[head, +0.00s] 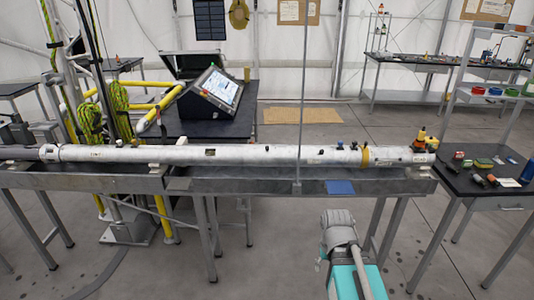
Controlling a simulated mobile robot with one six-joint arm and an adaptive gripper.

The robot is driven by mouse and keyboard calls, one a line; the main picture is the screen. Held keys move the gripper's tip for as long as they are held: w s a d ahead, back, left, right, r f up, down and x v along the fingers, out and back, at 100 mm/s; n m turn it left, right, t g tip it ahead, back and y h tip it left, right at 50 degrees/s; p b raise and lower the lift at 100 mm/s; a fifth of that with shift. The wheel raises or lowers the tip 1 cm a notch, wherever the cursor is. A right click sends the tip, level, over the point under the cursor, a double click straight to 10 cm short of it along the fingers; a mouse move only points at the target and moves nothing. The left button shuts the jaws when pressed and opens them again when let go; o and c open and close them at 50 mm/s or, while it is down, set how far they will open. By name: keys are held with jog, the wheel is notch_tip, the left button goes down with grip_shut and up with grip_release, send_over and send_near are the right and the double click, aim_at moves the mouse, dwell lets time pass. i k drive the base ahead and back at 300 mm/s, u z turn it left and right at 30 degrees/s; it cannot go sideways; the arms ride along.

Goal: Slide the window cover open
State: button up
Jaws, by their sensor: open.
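A long white tube (250,155) lies level across the grey benches in the head view. A small dark rectangular patch (210,152) shows on its side, left of the middle; it may be the window or its cover, but it is too small to tell whether it is open or shut. My grey and teal arm rises at the bottom, right of centre, in front of the bench and apart from the tube. My gripper does not show.
A thin upright pole (302,90) stands in front of the tube. A blue pad (341,187) lies on the bench front. A black table (490,182) with small items stands at right. A tilted screen (218,88) stands behind. Floor in front is mostly clear.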

aim_at(255, 154)
jog(key=k, duration=1.05)
jog(key=u, duration=0.45)
jog(key=i, duration=0.85)
jog(key=u, duration=0.35)
jog(key=i, duration=1.25)
jog(key=z, duration=0.8)
